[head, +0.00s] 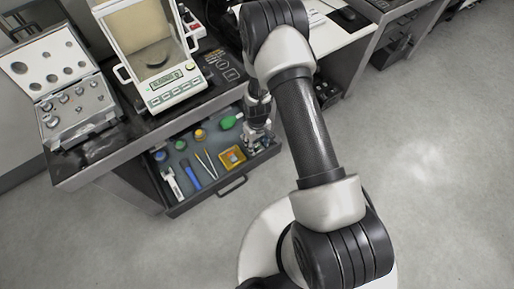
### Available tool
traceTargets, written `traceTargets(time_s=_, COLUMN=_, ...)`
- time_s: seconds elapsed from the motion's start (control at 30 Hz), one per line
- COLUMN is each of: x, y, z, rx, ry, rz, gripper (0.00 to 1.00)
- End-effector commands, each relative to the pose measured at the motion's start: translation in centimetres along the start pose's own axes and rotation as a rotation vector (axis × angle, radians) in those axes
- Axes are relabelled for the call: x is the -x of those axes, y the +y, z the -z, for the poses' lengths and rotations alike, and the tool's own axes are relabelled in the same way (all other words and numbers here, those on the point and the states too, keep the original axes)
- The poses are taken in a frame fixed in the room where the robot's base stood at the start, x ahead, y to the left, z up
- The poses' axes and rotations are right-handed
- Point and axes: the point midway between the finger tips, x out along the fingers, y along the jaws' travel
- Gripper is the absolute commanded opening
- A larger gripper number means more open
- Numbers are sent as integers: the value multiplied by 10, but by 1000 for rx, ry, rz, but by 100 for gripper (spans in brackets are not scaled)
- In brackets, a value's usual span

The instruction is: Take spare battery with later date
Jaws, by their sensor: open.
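My gripper (259,143) hangs at the right end of an open drawer (216,195), pointing down. Its fingers are small and partly hidden in this view, and nothing shows between them. In the drawer lie a yellow-orange square item (232,156), a green item (229,122), a blue item (191,176), a white tool (173,184), tweezers-like sticks (206,163) and small round-topped items (200,135). I cannot tell which, if any, is a spare battery. No date is readable. The drawer's right end is partly hidden by my gripper.
A balance (172,87) with a glass draft shield stands on the table above the drawer. An open case of weights (75,104) lies to its left. My arm crosses the right of the table. The floor (430,180) at right is clear.

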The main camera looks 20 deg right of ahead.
Motion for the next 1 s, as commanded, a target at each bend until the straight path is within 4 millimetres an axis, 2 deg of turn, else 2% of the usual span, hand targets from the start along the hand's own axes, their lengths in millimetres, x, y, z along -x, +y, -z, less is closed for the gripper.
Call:
traceTargets(time_s=0.07, x=1, y=0, z=0, rx=0, ry=0, rz=0, gripper=45)
traceTargets(time_s=0.73, x=1, y=0, z=0, rx=0, ry=0, rz=0, gripper=0)
traceTargets(time_s=1.0, x=2, y=0, z=0, rx=0, ry=1, rz=0, gripper=0)
